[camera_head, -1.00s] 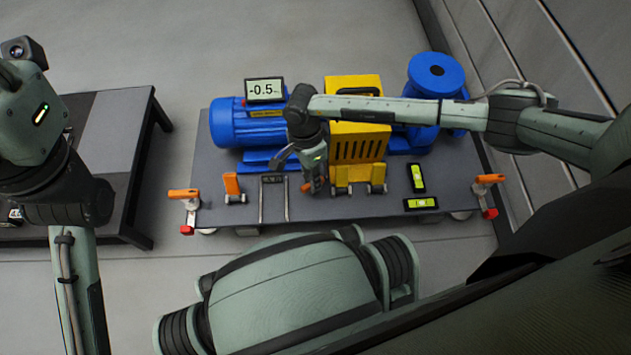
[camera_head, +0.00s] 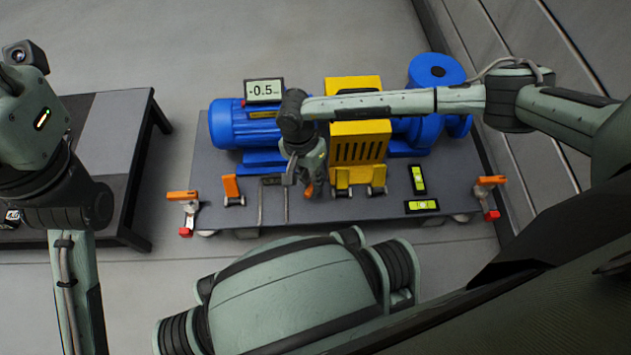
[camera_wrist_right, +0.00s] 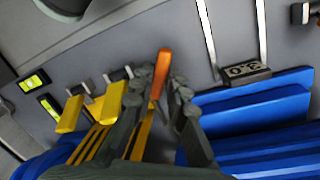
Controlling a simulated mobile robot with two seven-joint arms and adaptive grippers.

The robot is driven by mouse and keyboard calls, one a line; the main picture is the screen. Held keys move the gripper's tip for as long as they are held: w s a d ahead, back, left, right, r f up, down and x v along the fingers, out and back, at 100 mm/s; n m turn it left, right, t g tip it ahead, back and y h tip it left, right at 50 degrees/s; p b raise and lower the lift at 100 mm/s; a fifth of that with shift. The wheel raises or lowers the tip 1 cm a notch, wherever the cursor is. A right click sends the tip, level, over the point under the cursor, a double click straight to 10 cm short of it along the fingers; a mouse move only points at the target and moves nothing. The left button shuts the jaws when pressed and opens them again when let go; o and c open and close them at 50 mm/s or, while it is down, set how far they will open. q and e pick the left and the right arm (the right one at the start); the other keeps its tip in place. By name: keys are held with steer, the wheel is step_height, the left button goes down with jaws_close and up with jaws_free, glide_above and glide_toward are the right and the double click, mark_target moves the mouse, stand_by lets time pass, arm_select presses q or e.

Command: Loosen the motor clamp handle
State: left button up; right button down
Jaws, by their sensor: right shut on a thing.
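The blue motor (camera_head: 232,130) sits on the left of the grey skid plate (camera_head: 235,218). Two orange clamp handles show along its front. The left one (camera_head: 230,187) stands free. The other orange handle (camera_head: 308,190) is at my right gripper (camera_head: 304,180), just left of the yellow guard, and is partly covered by it in the head view. In the right wrist view, the dark fingers of my right gripper (camera_wrist_right: 165,88) are closed around this orange handle (camera_wrist_right: 161,66), whose end sticks out past the fingertips. My left arm shows at the left edge; its gripper is not visible.
The yellow guard (camera_head: 358,150) stands close to the right gripper, with a blue pump (camera_head: 435,75) behind. A display (camera_head: 264,90) reads -0.5. Two levels (camera_head: 418,180) and a slotted shim (camera_wrist_right: 245,72) lie on the plate. A dark table (camera_head: 115,120) stands left.

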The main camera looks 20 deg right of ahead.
steer(key=shift+w+d+f, duration=0.2)
steer(key=shift+d+f, duration=0.05)
steer(key=shift+d, duration=0.2)
steer(key=shift+n+h, duration=0.3)
steer(key=shift+n, duration=1.2)
steer(key=n, duration=0.3)
steer(key=shift+d+t, duration=0.1)
steer(key=shift+t, duration=0.2)
steer(key=c, duration=1.4)
jaws_free()
steer(key=shift+o, duration=0.2)
steer(key=shift+s+a, duration=0.1)
steer(key=shift+a, duration=0.1)
steer(key=shift+a+r, duration=0.1)
